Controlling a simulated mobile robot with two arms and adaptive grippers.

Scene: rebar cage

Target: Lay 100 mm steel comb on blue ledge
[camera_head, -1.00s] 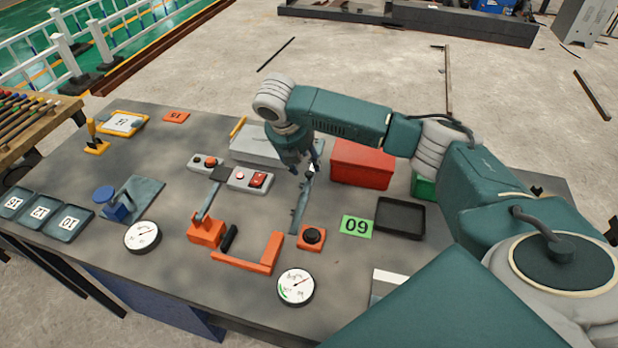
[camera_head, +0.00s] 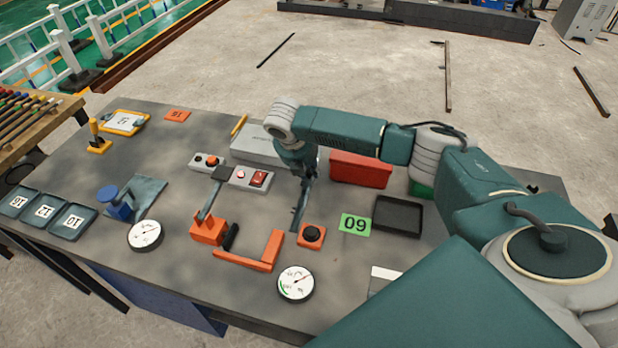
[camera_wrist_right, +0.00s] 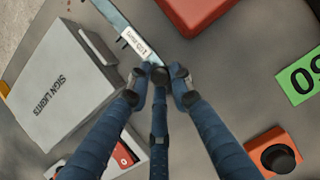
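The steel comb (camera_head: 299,208) is a narrow grey bar lying on the grey table, left of the green 60 card. In the right wrist view the comb (camera_wrist_right: 118,22) has a white label near my fingers. My right gripper (camera_head: 306,176) is low over the comb's middle. In the wrist view my right gripper's fingertips (camera_wrist_right: 158,84) are spread on both sides of the bar; contact is not clear. The comb's near part is hidden behind the fingers there. I cannot identify the blue ledge for certain. My left gripper is not in view.
A grey SIGN LIGHTS box (camera_wrist_right: 62,82) and a red box (camera_head: 360,170) flank the gripper. An orange push-button (camera_head: 312,235), an orange clamp (camera_head: 248,258), a dark tray (camera_head: 398,216) and a gauge (camera_head: 296,284) stand nearby. A blue-topped fixture (camera_head: 118,203) is at left.

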